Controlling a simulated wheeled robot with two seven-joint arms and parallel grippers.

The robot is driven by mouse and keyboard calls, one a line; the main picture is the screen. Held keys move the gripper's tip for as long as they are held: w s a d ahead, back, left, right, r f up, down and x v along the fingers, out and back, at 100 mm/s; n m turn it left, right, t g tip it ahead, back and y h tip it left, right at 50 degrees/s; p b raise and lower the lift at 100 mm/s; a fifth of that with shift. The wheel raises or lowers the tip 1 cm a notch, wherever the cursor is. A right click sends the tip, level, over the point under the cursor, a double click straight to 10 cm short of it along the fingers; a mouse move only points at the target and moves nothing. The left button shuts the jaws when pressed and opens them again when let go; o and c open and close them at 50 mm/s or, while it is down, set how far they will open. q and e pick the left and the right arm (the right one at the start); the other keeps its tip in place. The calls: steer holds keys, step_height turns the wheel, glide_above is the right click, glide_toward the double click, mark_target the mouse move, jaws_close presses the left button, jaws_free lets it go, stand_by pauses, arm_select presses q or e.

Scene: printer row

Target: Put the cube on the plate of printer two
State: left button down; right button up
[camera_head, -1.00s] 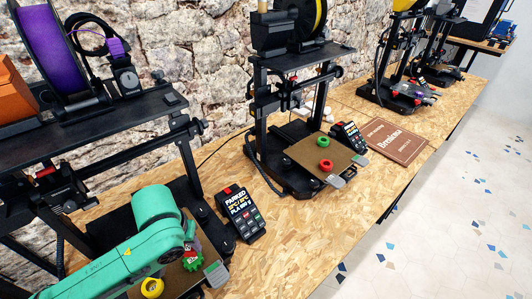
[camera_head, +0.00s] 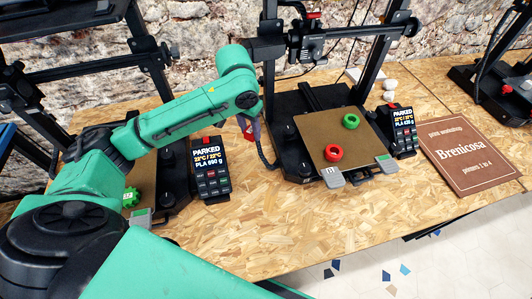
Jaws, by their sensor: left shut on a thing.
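The brown plate (camera_head: 316,127) of the middle printer, second from the left, carries a red ring (camera_head: 333,153) towards its front and a green ring (camera_head: 351,121) behind it to the right. Bare plate shows left of the rings. My left arm reaches in from the left, and its wrist hangs just left of that printer. My right gripper is not in view.
The middle printer's upright frame stands close to my left wrist. A control screen reading PARKED (camera_head: 210,170) stands left of it, another (camera_head: 402,128) to its right. A green gear (camera_head: 130,197) lies on the left printer's plate. A brown sign (camera_head: 470,153) lies at right. The table front is clear.

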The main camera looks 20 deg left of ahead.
mark_target(255, 164)
arm_select(q)
step_height(255, 164, down, 14)
steer(key=shift+w+d+f, duration=0.1)
steer(key=shift+d+f, duration=0.05)
steer(key=shift+f, duration=0.1)
steer(key=shift+f, duration=0.1)
steer(key=c, duration=0.5)
jaws_free()
